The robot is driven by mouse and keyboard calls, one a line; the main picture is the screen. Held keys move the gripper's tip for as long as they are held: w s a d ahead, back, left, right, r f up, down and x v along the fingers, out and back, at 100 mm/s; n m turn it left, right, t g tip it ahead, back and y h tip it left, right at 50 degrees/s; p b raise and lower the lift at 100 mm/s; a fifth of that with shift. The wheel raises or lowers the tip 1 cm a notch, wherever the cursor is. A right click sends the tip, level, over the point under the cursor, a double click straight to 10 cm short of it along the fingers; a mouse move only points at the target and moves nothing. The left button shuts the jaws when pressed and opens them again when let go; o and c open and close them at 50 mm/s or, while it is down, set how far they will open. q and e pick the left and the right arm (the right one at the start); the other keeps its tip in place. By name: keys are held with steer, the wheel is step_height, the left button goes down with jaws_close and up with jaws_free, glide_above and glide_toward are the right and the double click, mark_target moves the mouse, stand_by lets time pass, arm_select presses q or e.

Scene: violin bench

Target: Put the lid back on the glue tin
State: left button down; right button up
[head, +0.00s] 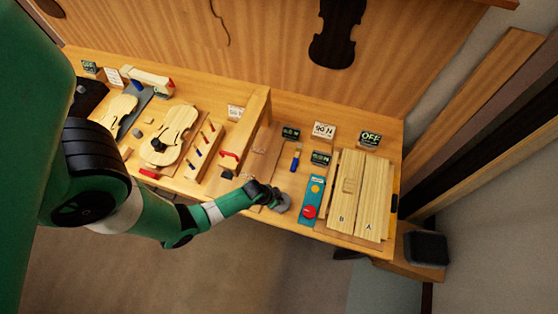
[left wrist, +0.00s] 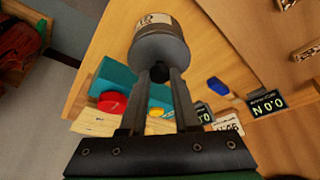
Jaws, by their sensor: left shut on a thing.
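My left gripper (head: 273,196) reaches in from the left over the front part of the bench. In the left wrist view its fingers (left wrist: 160,75) are shut on the small dark knob (left wrist: 160,70) of a grey lid (left wrist: 160,48). The glue tin with its pale label (left wrist: 155,20) shows directly beyond the lid, in line with it. I cannot tell whether the lid is fully seated on the tin. In the head view the grey tin and lid (head: 283,203) are partly hidden by the gripper. My right gripper is not in view.
Right of the tin lies a teal block with red and yellow round parts (head: 313,196), then pale boards A and B (head: 358,195). A blue-handled brush (head: 295,160) lies behind. A wooden upright (head: 245,130), pegs (head: 205,142) and violin bodies (head: 172,135) stand to the left.

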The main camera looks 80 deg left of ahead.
arm_select(q)
steer(key=shift+f, duration=0.1)
stand_by(0.7)
steer(key=shift+c, duration=0.4)
jaws_free()
step_height(320, 180, up, 5)
steer(key=p, duration=0.5)
steer(key=shift+r+p, duration=0.65)
steer(key=shift+r, duration=0.35)
steer(key=shift+c, duration=0.3)
jaws_close()
